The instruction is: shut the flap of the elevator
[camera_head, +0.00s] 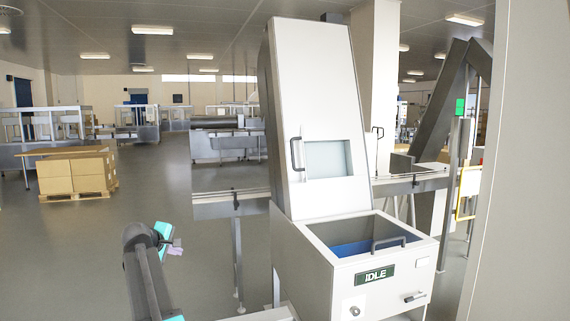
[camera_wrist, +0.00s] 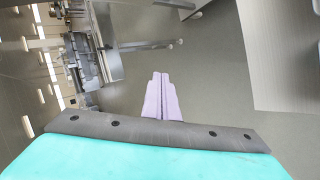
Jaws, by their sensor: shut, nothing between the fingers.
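The elevator (camera_head: 300,262) is a white machine with a sign reading IDLE (camera_head: 375,274). A tall white panel (camera_head: 313,75) rises from its back, tilted slightly backward, with a small window (camera_head: 328,159) and a dark handle (camera_head: 297,154). The box in front of it is open at the top, and blue (camera_head: 355,248) shows inside. A second dark handle (camera_head: 388,242) is at this opening. I cannot tell for certain which part is the flap. My gripper (camera_head: 176,247), with lilac fingers, is shut and empty, left of the elevator and apart from it. The closed fingers (camera_wrist: 162,97) also show in the wrist view.
A conveyor (camera_head: 235,205) runs behind the elevator on both sides. A pale wall or panel (camera_head: 520,160) closes off the right. Cardboard boxes (camera_head: 75,172) stand on a pallet at the far left. The grey floor between them and my arm is clear.

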